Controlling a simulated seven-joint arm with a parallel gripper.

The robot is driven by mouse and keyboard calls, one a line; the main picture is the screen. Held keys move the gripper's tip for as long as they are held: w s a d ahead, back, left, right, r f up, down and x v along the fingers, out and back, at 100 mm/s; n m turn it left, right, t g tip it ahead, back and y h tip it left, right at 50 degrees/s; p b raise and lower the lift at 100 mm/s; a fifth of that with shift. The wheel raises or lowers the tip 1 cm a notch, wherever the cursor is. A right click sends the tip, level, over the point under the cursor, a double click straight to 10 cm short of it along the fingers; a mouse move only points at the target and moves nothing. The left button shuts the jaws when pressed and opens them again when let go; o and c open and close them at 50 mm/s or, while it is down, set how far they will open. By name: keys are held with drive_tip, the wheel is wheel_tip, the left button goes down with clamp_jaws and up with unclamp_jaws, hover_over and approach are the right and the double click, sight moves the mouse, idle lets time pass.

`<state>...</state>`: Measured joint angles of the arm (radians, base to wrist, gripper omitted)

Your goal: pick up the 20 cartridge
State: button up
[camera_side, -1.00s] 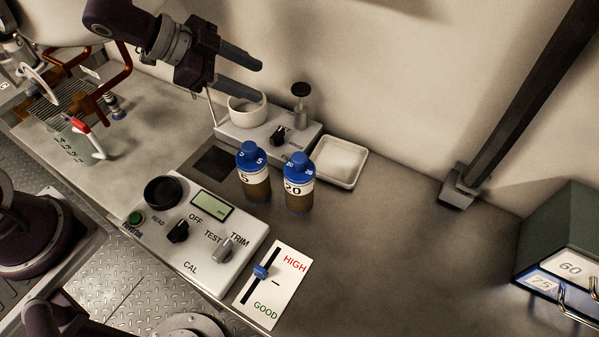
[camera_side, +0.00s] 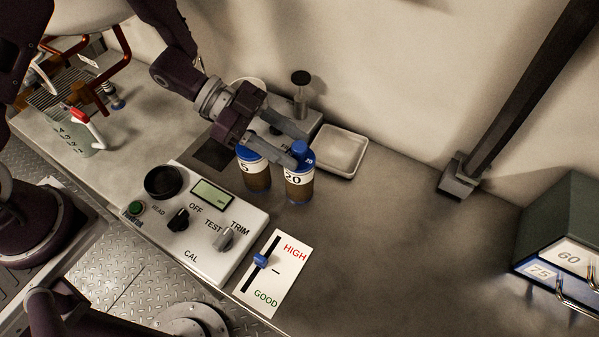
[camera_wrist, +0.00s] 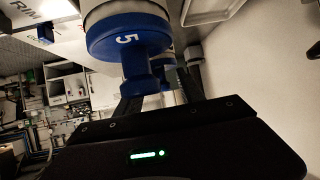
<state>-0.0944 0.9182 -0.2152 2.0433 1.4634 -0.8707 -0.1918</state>
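The 20 cartridge (camera_side: 299,183) stands upright on the bench, with a blue cap, a white label band and a brown lower body. In the wrist view the 5 cartridge's blue cap (camera_wrist: 128,38) is large and close. Behind it, more blue shows between my fingers (camera_wrist: 160,88), partly hidden.
A white dish (camera_side: 341,152) sits behind and right of the cartridges. A device with a knob post (camera_side: 301,95) stands behind them. The calibration panel (camera_side: 205,222) and HIGH/GOOD slider card (camera_side: 273,276) lie in front. Bench to the right is clear up to a green case (camera_side: 565,235).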

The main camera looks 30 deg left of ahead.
clamp_jaws()
idle(1.2)
